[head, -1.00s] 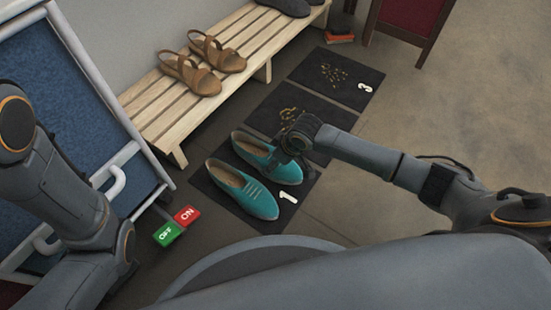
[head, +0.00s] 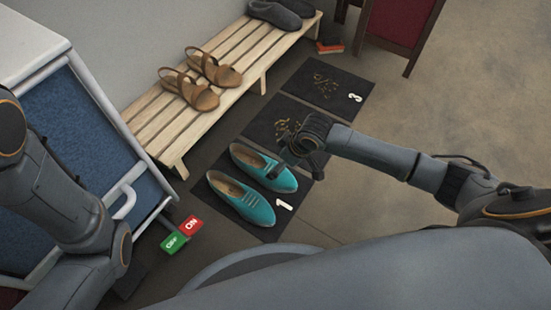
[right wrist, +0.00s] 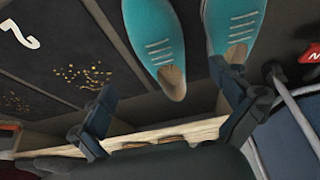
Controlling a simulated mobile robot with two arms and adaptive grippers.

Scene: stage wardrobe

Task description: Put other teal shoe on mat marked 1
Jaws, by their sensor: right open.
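Two teal shoes lie side by side on the black mat marked 1 (head: 284,205) in the head view. The near teal shoe (head: 243,201) lies on the left part of the mat; the far teal shoe (head: 262,166) lies beside it, toward mat 2. Both also show at the top of the right wrist view, one at the middle (right wrist: 153,38) and one at the right (right wrist: 236,28). My right gripper (head: 297,172) is open and empty, above and beside the far shoe; its spread fingers (right wrist: 166,85) show in the wrist view. My left arm shows, but its gripper is out of frame.
Mat 2 (head: 262,131) and mat 3 (head: 344,87) carry gold marks but no shoes. A slatted bench (head: 170,130) holds brown sandals (head: 201,75) and dark shoes (head: 275,14). Red and green ON/OFF blocks (head: 181,236) lie left of mat 1. Open floor lies right.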

